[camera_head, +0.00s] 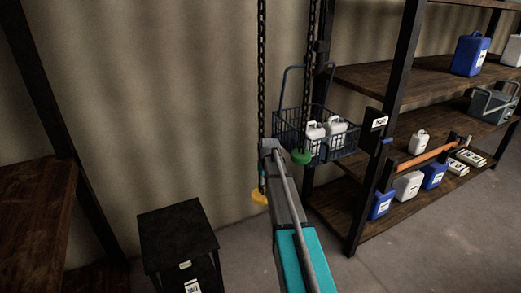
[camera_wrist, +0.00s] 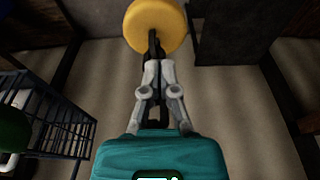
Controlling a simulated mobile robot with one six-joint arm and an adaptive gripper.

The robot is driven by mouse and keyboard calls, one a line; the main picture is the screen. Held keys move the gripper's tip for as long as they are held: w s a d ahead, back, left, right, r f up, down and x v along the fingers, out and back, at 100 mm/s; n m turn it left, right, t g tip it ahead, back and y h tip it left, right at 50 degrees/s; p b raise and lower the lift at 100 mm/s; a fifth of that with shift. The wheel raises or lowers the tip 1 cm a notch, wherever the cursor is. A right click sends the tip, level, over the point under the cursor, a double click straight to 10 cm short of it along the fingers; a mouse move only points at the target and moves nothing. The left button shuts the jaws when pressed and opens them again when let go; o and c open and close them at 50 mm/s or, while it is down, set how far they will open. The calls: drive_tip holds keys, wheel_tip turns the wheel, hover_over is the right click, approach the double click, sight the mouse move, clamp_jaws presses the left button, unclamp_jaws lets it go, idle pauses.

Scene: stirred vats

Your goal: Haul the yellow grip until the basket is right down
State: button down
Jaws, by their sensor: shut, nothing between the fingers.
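The yellow grip (camera_head: 260,198) hangs at the low end of the left chain (camera_head: 262,70) in the head view. In the wrist view the yellow grip (camera_wrist: 154,24) is a round disc just past my fingertips, with a dark stem running to it. My gripper (camera_wrist: 154,68) is shut at that stem, with nothing held between its fingers; whether it touches the stem I cannot tell. My arm hides most of the gripper in the head view. The basket (camera_head: 350,142), dark blue wire with two white jugs (camera_head: 336,127) inside, hangs above the floor beside the right shelf.
A black cabinet (camera_head: 178,232) stands at lower left, a wooden bench (camera_head: 35,195) at far left. The right rack (camera_head: 350,78) holds several containers; an orange bar (camera_head: 425,155) crosses it. Floor shows between cabinet and rack.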

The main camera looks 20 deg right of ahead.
drive_tip(key=shift+w+f, duration=0.1)
drive_tip(key=shift+w, duration=0.1)
idle(0.4)
drive_tip(key=shift+s+b+x, duration=0.2)
drive_tip(key=shift+b+x, duration=0.85)
drive_tip(key=shift+b, duration=0.1)
drive_tip(key=shift+s+b+x, duration=0.25)
drive_tip(key=shift+b+x, duration=0.75)
drive_tip(key=shift+b, duration=0.1)
drive_tip(key=shift+w+p+v, duration=0.2)
drive_tip(key=shift+p+v, duration=0.85)
drive_tip(key=shift+p, duration=0.1)
drive_tip(key=shift+w+p+v, duration=0.25)
drive_tip(key=shift+p+v, duration=0.8)
drive_tip(key=shift+p, duration=0.05)
